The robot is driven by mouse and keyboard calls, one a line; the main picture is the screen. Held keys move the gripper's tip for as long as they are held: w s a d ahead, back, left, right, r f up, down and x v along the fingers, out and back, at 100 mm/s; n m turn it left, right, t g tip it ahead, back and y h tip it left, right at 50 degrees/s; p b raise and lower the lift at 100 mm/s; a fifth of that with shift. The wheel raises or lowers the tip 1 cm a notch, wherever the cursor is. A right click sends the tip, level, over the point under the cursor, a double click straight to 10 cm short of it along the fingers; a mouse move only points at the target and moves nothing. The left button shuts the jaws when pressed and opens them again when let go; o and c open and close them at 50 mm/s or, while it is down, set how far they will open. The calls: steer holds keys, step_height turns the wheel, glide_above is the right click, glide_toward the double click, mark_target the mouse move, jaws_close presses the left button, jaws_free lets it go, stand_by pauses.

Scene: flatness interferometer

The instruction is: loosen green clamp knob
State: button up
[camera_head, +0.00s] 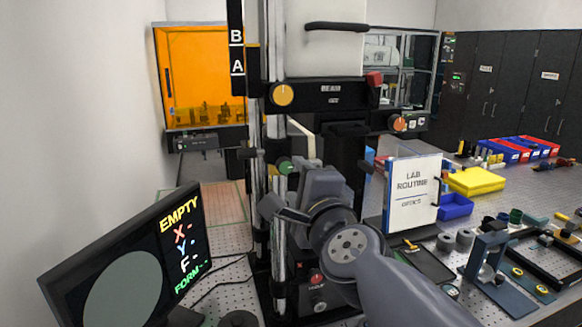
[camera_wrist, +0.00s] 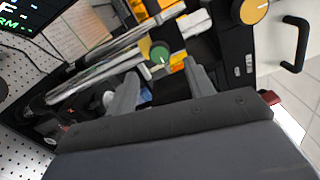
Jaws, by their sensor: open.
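The green clamp knob (camera_head: 285,167) is a small round knob on the upright chrome column of the interferometer stand. It also shows in the wrist view (camera_wrist: 159,54), just beyond and between my fingertips. My gripper (camera_wrist: 160,70) is open and empty, its two grey fingers on either side of the line to the knob. In the head view my gripper (camera_head: 287,196) is just below and to the right of the knob. I cannot tell whether the fingers touch it, but they do not look closed around it.
A yellow knob (camera_head: 283,95) and a black carriage are above the green knob. A red button (camera_head: 317,278) is on the base. A monitor (camera_head: 140,260) reading EMPTY stands at left. A LAB ROUTINE sign (camera_head: 413,190) and loose optics parts are at right.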

mark_target(287, 167)
steer(key=shift+p+v, duration=0.7)
steer(key=shift+v, duration=1.35)
steer(key=b+x, duration=0.3)
steer(key=x, duration=0.8)
steer(key=shift+f+b, duration=0.1)
steer(key=shift+b, duration=0.3)
steer(key=shift+s, duration=0.15)
